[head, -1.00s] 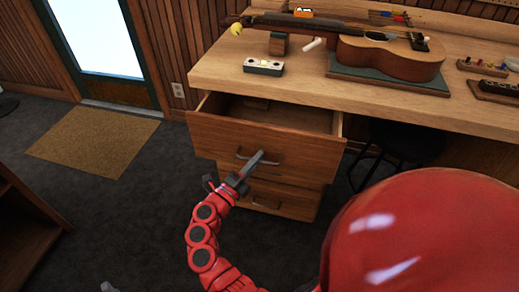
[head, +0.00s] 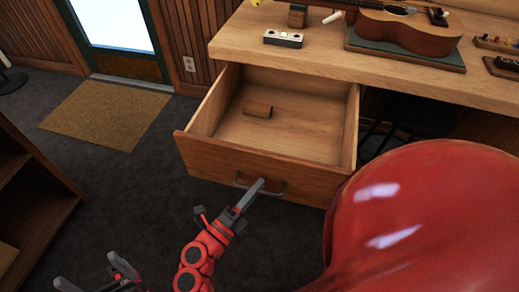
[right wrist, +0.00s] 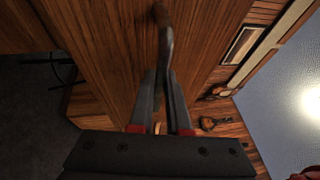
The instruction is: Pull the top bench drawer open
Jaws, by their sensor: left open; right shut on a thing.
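The top bench drawer (head: 262,160) is pulled far out of the bench, its inside in plain view. A small wooden block (head: 257,109) lies in it. My right gripper (head: 256,188) is shut on the dark bar handle (head: 276,192) of the drawer front. In the right wrist view, the two fingers (right wrist: 163,85) close together around the handle (right wrist: 164,40). My left gripper (head: 95,275) is open and empty, low at the left edge of the head view, away from the drawer. The lower drawers are hidden beneath the open one.
The workbench top (head: 340,62) holds a ukulele (head: 400,28) on a green mat and a small pale box (head: 283,38). A dark stool (head: 412,112) stands under the bench. A shelf unit (head: 30,190) is at left. Carpet beside the doormat (head: 108,118) is clear.

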